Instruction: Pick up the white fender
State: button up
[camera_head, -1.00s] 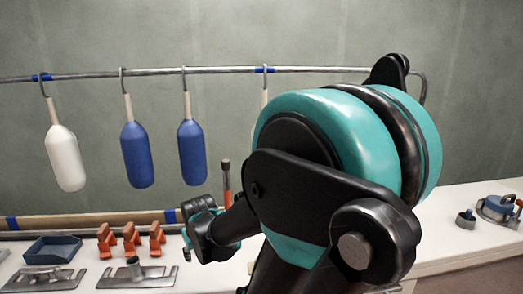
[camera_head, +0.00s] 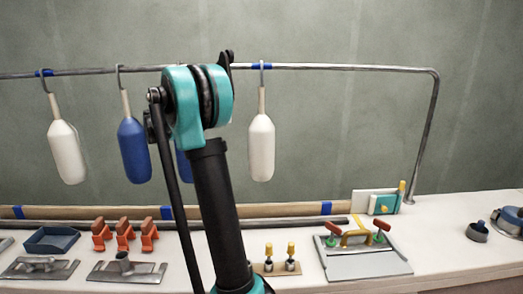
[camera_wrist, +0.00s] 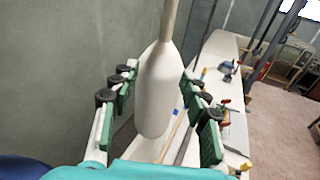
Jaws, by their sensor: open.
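Two white fenders hang from the rail in the head view: one at the far left (camera_head: 67,152) and one right of my arm (camera_head: 261,148). A white fender (camera_wrist: 157,92) fills the middle of the wrist view, hanging upright. My gripper (camera_wrist: 160,100) is open, with one green-padded finger on each side of that fender. It looks like the right-hand one. I cannot tell whether either pad touches it. In the head view my gripper is hidden behind my arm.
Blue fenders (camera_head: 133,150) hang between the white ones, one mostly behind my arm. The metal rail (camera_head: 330,67) runs above the bench (camera_head: 450,235). The bench holds a blue tray (camera_head: 52,241), orange clamps (camera_head: 124,236) and a grey plate (camera_head: 365,265). The wall stands close behind.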

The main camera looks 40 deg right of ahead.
notch_tip(320, 180, up, 2)
jog(key=h, duration=0.1)
send_near(262, 114)
jog(key=shift+g, duration=0.4)
jog(key=d, duration=0.1)
jog(key=w+d+r, duration=0.1)
jog(key=d, duration=0.1)
jog(key=d+r, duration=0.1)
jog(key=d, duration=0.1)
jog(key=shift+w+d, duration=0.1)
jog(key=shift+w, duration=0.25)
jog(key=shift+s+d+r, duration=0.1)
jog(key=shift+s+d, duration=0.15)
jog(key=shift+d, duration=0.65)
jog(key=shift+s+d+r, duration=0.1)
jog(key=shift+s+d, duration=0.2)
jog(key=shift+d, duration=0.6)
jog(key=shift+s+d+r, duration=0.1)
jog(key=shift+s+d, duration=0.15)
jog(key=shift+d, duration=0.6)
grip_shut()
